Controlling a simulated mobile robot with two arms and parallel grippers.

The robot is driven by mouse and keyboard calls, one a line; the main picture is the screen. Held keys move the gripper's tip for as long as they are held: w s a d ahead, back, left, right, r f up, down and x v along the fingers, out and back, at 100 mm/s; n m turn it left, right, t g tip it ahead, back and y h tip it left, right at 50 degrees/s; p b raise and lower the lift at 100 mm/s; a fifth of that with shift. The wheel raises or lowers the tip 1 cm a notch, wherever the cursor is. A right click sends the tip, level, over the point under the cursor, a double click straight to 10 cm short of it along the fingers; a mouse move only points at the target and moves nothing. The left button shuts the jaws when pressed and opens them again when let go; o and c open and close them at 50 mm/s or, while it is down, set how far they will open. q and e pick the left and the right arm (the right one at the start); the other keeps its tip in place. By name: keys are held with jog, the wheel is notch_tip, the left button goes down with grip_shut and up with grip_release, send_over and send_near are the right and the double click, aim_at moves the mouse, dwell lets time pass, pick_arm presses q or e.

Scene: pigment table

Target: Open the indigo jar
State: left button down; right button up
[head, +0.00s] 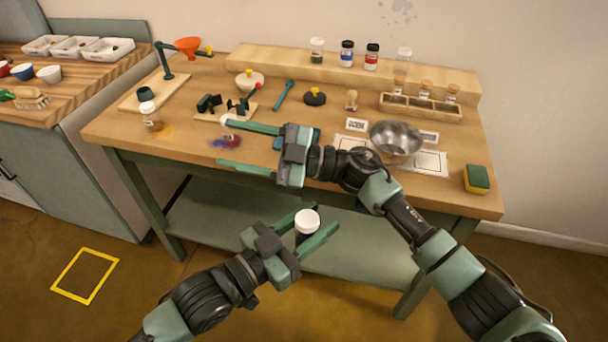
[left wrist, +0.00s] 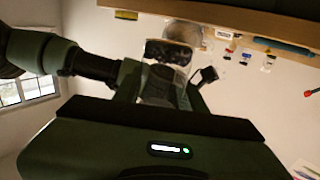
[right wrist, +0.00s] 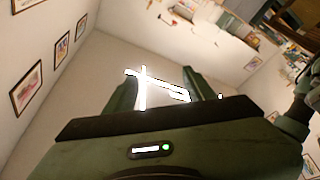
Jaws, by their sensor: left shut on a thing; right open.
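The indigo jar (head: 306,236), dark-bodied with a white lid (head: 307,217), stands roughly upright in front of the table. My left gripper (head: 309,228) is shut on its body below the lid, and the lid is on. The jar (left wrist: 167,62) also shows between the fingers in the left wrist view, its label unreadable. My right gripper (head: 226,143) is open over the table's front left part, apart from the jar. In the right wrist view its fingers (right wrist: 156,90) are wide apart with nothing between them.
Purple and red powder (head: 225,141) lies near the right fingertips. A metal bowl (head: 396,139) and a sponge (head: 477,179) stand at the right. Several jars, including a blue-labelled one (head: 347,52), stand on the back ledge. A funnel stand (head: 166,75) is at the left.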

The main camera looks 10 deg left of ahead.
jog(key=s+a+r+n+g+h, duration=0.25)
jog(key=s+r+g+h, duration=0.2)
jog(key=s, duration=0.25)
jog(key=m+t+h, duration=0.4)
jog(key=t+h, duration=0.3)
jog(key=h, duration=0.9)
send_over(304, 218)
notch_tip(304, 218, down, 2)
jog(key=shift+f+n, duration=0.25)
jog(key=shift+d+f, duration=0.1)
jog(key=shift+f, duration=3.8)
